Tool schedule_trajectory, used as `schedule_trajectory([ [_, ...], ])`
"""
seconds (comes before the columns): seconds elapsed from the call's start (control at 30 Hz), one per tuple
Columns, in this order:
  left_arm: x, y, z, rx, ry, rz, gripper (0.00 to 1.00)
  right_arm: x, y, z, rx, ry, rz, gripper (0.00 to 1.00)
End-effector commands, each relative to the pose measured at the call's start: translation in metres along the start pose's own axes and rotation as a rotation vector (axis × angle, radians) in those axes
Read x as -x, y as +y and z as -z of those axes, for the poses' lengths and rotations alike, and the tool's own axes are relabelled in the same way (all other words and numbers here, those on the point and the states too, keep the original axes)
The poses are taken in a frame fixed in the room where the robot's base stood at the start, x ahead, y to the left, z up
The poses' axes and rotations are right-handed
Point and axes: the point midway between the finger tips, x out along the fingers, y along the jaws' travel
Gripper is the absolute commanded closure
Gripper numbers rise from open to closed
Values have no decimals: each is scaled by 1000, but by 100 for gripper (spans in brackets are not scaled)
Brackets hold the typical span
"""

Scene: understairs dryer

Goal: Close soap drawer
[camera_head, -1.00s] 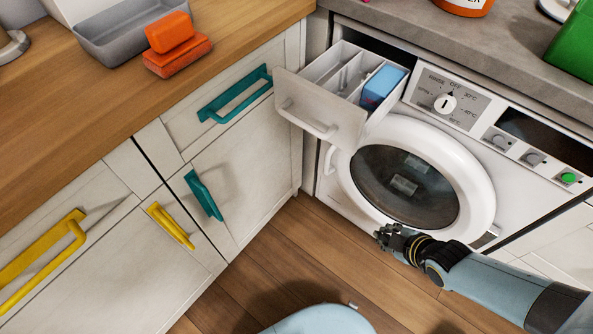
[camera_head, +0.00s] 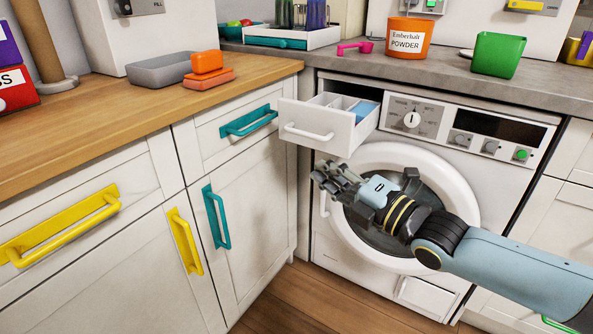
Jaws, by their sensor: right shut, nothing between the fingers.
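The white soap drawer (camera_head: 317,127) is pulled out of the top left of the washing machine (camera_head: 370,236). Its front has a white bar handle (camera_head: 308,133), and a blue block (camera_head: 364,110) sits in one of its compartments. My right gripper (camera_head: 322,175) is shut and empty. It appears just below the drawer front in the picture, in front of the round door (camera_head: 458,190), with a gap between it and the drawer. My left gripper is not in view.
The cabinet with teal handles (camera_head: 248,121) stands close to the drawer's left side. The counter above the machine holds an orange powder tub (camera_head: 409,40), a pink scoop (camera_head: 355,47) and a green container (camera_head: 497,54). Wooden floor (camera_head: 300,300) is clear below.

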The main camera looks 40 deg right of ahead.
Motion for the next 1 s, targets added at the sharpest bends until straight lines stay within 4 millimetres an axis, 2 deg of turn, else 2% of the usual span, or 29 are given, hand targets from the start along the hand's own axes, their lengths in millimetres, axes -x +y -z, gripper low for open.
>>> schedule_trajectory([
  [0.07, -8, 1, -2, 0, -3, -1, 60, 2, -11, 0, 6, 5, 8, 100],
  [0.27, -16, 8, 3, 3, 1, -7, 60, -5, -15, 1, 8, 7, 9, 100],
  [0.37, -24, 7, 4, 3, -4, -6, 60, -18, -17, 1, 7, 6, 8, 100],
  [0.43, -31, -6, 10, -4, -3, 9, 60, -31, -20, 2, 8, 7, 9, 100],
  [0.53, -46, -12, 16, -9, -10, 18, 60, -51, -23, 2, 8, 6, 11, 100],
  [0.6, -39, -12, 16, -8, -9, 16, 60, -58, -17, 1, 9, 6, 11, 100],
  [1.0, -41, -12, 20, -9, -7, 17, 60, -98, -15, 0, 8, 4, 11, 100],
])
